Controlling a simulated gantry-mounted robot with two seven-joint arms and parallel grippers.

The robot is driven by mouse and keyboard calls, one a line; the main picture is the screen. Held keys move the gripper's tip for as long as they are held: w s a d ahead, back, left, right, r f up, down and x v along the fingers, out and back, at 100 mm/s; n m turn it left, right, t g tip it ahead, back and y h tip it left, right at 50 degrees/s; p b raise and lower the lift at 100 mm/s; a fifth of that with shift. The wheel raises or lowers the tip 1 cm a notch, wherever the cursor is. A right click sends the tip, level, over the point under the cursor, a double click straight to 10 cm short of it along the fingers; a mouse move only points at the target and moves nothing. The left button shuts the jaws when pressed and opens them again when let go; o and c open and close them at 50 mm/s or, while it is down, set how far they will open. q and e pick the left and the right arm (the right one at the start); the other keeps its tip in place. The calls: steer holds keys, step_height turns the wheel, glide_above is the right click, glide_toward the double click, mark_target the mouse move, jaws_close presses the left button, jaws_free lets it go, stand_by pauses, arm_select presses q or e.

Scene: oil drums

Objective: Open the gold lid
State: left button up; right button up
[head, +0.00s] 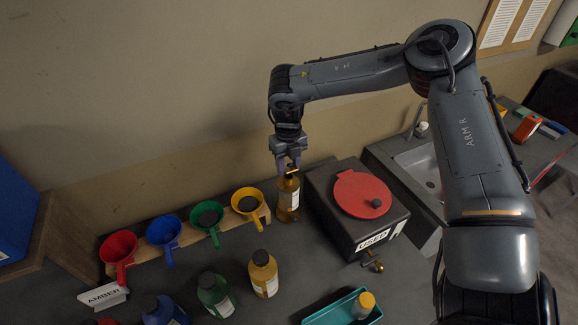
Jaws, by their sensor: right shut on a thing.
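My right gripper (289,163) comes down from above and is shut at the top of an amber bottle (288,202). A small gold-yellow piece (299,165), which looks like the gold lid, shows at the fingertips. The bottle stands upright between the yellow funnel (247,202) and the black box. The fingers hide part of the bottle's top, and I cannot tell whether the lid is still seated. My left gripper is not in view.
Red (118,246), blue (163,231) and green (206,215) funnels stand in a wooden rack. A black box marked USED (340,222) has a red lid (362,194). A sink (420,165) is at right.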

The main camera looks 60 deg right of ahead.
steer(key=shift+w+d+r, duration=0.1)
steer(key=shift+w+r, duration=0.1)
steer(key=shift+r, duration=0.05)
steer(key=shift+w+d+r, duration=0.2)
steer(key=shift+w+r, duration=0.05)
steer(key=shift+w, duration=0.05)
stand_by(0.4)
steer(key=shift+w, duration=0.1)
steer(key=shift+w+d+r, duration=0.3)
steer(key=shift+w, duration=0.05)
stand_by(0.5)
steer(key=shift+w+d+r+p, duration=0.15)
steer(key=shift+w+d+p, duration=0.05)
steer(key=shift+w+p, duration=0.1)
steer(key=shift+w+d+r, duration=0.1)
steer(key=shift+w+d, duration=0.05)
steer(key=shift+w, duration=0.05)
steer(key=c, duration=0.4)
